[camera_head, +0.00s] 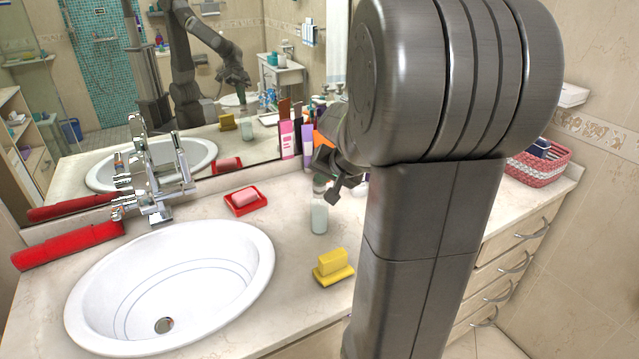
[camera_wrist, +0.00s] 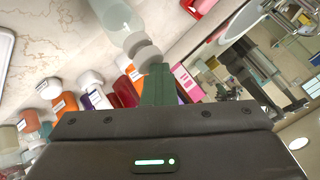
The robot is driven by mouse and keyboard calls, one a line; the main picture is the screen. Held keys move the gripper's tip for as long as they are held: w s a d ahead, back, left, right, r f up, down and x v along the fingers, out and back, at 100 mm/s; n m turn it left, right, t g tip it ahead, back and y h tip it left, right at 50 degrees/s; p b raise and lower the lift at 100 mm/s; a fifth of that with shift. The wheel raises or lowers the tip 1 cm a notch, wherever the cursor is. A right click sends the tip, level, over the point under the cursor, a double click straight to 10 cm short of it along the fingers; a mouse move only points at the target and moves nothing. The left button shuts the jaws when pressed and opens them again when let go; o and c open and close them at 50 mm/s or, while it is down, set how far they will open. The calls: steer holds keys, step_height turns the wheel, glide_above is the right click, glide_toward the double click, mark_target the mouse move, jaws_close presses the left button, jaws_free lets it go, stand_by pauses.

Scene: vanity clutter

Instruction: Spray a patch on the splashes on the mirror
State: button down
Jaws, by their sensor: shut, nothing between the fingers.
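The mirror (camera_head: 225,75) stands behind the counter and reflects the room and my arm. Blue marks (camera_head: 268,99) show low on its right part; I cannot tell whether they are splashes or a reflection. A translucent pale bottle (camera_head: 319,217) with a grey-green top stands upright on the counter, right of the basin. In the wrist view the bottle (camera_wrist: 122,22) and its grey top lie just beyond my fingers. My gripper (camera_head: 335,192) is shut and empty, at the bottle's top; its dark green fingers (camera_wrist: 158,84) overlap the top in view, and contact is unclear.
A white basin (camera_head: 170,285) with a chrome tap (camera_head: 155,175) fills the left. A red soap dish (camera_head: 245,202), a yellow sponge (camera_head: 333,265) and a red tube-like item (camera_head: 68,244) lie nearby. Several bottles (camera_head: 298,140) crowd the mirror. A pink basket (camera_head: 538,165) stands far right.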

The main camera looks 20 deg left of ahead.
mark_target(322, 185)
steer(key=shift+s+f, duration=0.1)
steer(key=shift+f, duration=0.1)
steer(key=shift+r+p, duration=2.1)
steer(key=shift+r, duration=1.05)
steer(key=shift+w, duration=0.2)
